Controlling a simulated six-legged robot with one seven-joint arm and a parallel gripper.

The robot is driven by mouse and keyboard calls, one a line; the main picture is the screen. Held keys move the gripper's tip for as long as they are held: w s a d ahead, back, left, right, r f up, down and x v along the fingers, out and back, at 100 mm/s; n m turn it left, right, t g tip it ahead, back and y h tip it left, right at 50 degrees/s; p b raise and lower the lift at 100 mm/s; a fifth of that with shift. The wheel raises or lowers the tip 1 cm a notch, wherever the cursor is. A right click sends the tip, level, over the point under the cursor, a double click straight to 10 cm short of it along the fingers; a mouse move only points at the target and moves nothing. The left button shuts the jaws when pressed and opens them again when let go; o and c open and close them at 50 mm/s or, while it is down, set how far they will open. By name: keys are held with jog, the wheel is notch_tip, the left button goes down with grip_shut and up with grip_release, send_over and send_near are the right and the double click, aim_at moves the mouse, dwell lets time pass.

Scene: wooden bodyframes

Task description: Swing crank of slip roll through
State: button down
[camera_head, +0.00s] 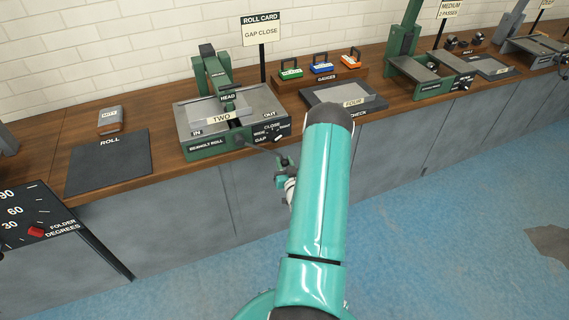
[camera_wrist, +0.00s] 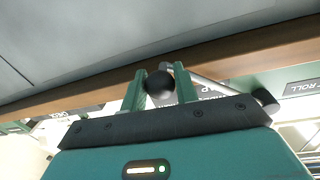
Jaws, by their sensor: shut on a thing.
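The green slip roll (camera_head: 207,149) stands on the bench, with IN marked at its left and OUT at its right. A plate labelled TWO (camera_head: 221,118) lies on its bed below the HEAD block. The crank (camera_head: 260,150) runs from the roll's front face out to the right, over the bench edge. My gripper (camera_head: 283,166) is at the crank's outer end, small and partly hidden by my arm. In the wrist view, my gripper (camera_wrist: 160,86) has its two green fingers around the crank's black ball knob (camera_wrist: 158,80); the crank arm (camera_wrist: 212,84) runs off to the right.
The ROLL CARD sign (camera_head: 261,29) reads GAP CLOSE. A gap dial (camera_head: 270,134) is on the roll's front right.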

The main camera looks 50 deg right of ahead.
jog(key=shift+a+f, duration=0.1)
jog(key=shift+f, duration=0.05)
jog(key=shift+w+a+f+m+y, duration=0.25)
jog(key=shift+w+a+f+m, duration=1.5)
jog(key=shift+a+m, duration=1)
jog(key=shift+w+a+f+m+y, duration=0.25)
jog(key=shift+w+a+f+m, duration=1.5)
jog(key=shift+a, duration=1.7)
jog(key=w+a+r+m, duration=0.3)
jog(key=w+a+m, duration=0.1)
jog(key=a, duration=0.2)
jog(key=w+a+r+m+y, duration=0.1)
jog(key=w+a+r+m, duration=0.3)
jog(key=a+m, duration=0.1)
jog(key=shift+a+r+m+y, duration=0.25)
jog(key=shift+a+m+y, duration=0.05)
jog(key=shift+a, duration=0.55)
jog(key=shift+r, duration=0.1)
jog(key=c, duration=1.1)
grip_release()
jog(key=shift+a+r, duration=0.1)
